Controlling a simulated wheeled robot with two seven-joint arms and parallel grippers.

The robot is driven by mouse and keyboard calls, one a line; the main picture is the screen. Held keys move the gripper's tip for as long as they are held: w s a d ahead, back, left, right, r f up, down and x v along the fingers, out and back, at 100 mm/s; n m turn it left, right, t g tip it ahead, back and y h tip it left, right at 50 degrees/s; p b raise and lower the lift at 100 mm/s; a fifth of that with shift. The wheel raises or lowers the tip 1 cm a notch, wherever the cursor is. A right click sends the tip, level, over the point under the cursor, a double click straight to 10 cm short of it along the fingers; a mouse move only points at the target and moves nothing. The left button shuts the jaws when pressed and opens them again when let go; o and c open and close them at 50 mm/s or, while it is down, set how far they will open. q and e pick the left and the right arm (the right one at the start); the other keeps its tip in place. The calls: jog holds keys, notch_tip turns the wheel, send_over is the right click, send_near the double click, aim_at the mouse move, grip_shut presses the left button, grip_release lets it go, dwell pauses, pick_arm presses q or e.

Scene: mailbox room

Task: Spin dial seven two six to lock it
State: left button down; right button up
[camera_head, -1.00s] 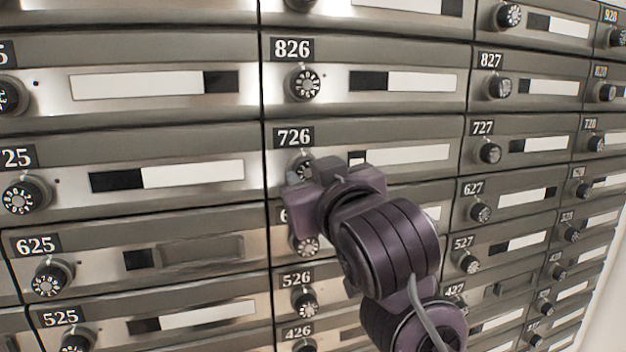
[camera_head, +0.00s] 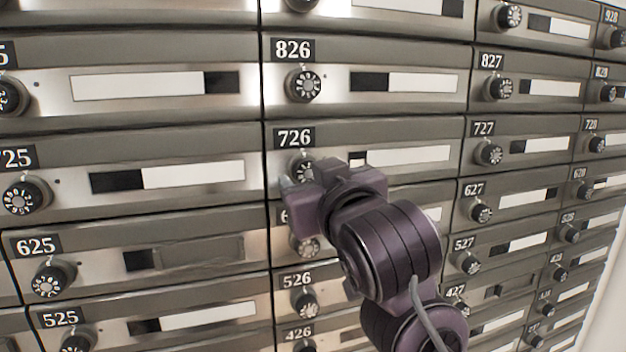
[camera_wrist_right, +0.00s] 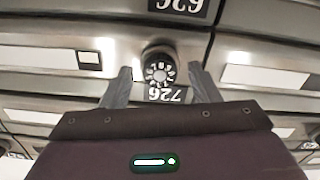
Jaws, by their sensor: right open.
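The dial of box 726 (camera_head: 302,166) is a round black knob with a numbered face, just below its 726 label (camera_head: 294,137). In the head view my right gripper (camera_head: 296,181) is in front of it and hides its lower part. In the right wrist view, which is upside down, the dial (camera_wrist_right: 160,72) lies between the two fingers of my open right gripper (camera_wrist_right: 161,85), with a gap on each side. The 726 label (camera_wrist_right: 166,94) shows below it there. My left gripper is not in view.
The wall is full of metal mailboxes with dials. The 826 dial (camera_head: 304,84) is above, the 626 dial (camera_head: 305,244) is partly hidden below, and the 727 dial (camera_head: 489,154) is to the right. The space before the upper boxes is clear.

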jog(key=b+v, duration=0.1)
jog(key=v, duration=0.6)
jog(key=shift+s+b, duration=0.25)
jog(key=shift+b, duration=0.1)
jog(key=shift+d+f, duration=0.1)
jog(key=shift+d, duration=0.05)
